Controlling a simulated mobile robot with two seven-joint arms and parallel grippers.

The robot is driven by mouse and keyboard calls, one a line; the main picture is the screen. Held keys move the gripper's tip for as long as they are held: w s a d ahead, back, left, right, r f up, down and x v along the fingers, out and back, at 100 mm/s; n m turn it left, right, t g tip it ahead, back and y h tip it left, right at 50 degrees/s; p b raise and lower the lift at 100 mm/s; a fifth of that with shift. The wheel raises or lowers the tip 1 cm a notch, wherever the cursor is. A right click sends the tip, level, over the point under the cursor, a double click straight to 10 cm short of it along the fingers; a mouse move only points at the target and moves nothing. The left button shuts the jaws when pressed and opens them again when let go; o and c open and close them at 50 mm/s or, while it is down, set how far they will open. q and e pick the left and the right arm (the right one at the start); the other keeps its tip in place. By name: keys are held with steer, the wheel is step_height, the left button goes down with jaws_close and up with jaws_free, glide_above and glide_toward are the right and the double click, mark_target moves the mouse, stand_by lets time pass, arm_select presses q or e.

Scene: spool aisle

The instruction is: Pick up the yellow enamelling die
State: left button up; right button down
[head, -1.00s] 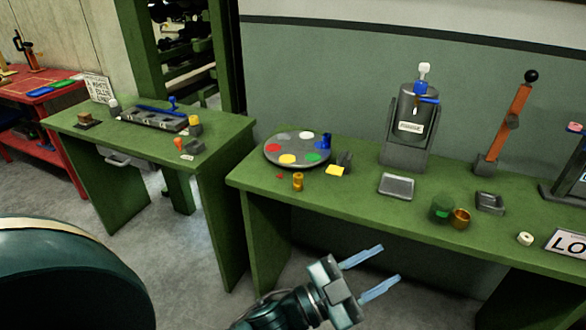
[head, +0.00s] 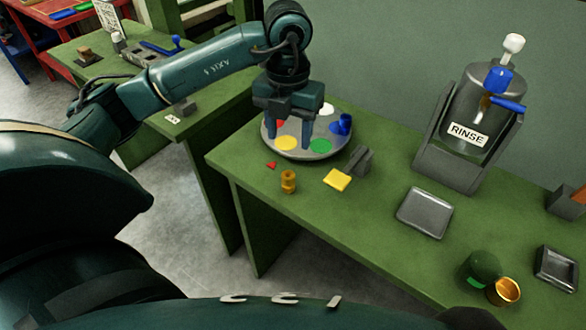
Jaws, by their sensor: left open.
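A small amber-yellow, stepped cylinder (head: 289,182), which looks like the yellow enamelling die, stands upright near the front left edge of the green bench (head: 300,221). My left gripper (head: 290,147) is open and points down over the round grey plate (head: 310,157), behind the die and apart from it. Nothing shows between its fingers. The plate carries coloured spots, including a yellow spot (head: 286,143) and a green spot (head: 321,146); the gripper partly hides the red one. A blue piece (head: 342,124) stands at the plate's right edge. My right gripper is out of view.
A yellow square (head: 337,180) lies by a small grey block (head: 360,161), right of the die. A red chip (head: 271,165) lies to its left. A grey tray (head: 424,213), the RINSE canister (head: 470,115), a green piece (head: 482,269) and a brass cup (head: 504,290) are further right.

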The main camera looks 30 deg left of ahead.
mark_target(288, 174)
arm_select(q)
steer(key=f, duration=0.7)
steer(key=shift+s, duration=0.25)
steer(key=shift+f+p, duration=0.75)
steer(key=shift+f, duration=2.1)
steer(key=c, duration=1.1)
